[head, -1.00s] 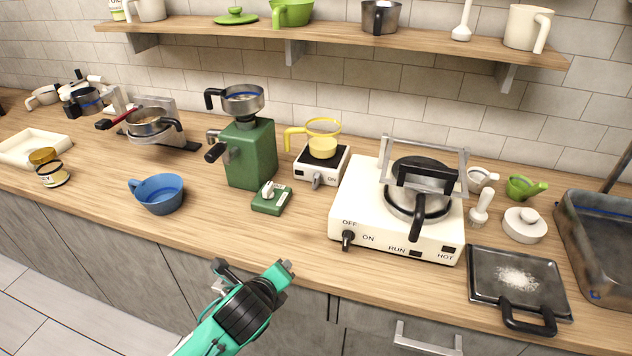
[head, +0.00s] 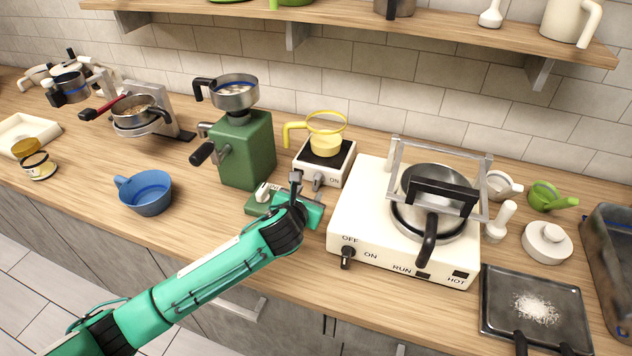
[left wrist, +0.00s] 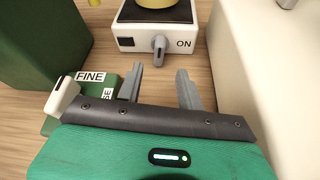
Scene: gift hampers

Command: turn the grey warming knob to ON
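The grey warming knob (left wrist: 158,45) is on the front of a small white warmer (head: 327,160). The knob also shows in the head view (head: 318,180). In the left wrist view it points roughly downward, and the label ON is to its right. My left gripper (left wrist: 157,78) is open, its two grey fingers apart with nothing between them. It is just in front of the knob, not touching it as far as I can see. In the head view the gripper (head: 296,183) partly covers the space in front of the warmer. My right gripper is not in view.
A yellow-rimmed jug (head: 326,142) stands on the warmer. A green grinder (head: 246,150) and its green switch box (head: 258,203) are to the left. A white stove (head: 345,215) with a pot (head: 432,185) is close on the right. A blue cup (head: 146,192) is further left.

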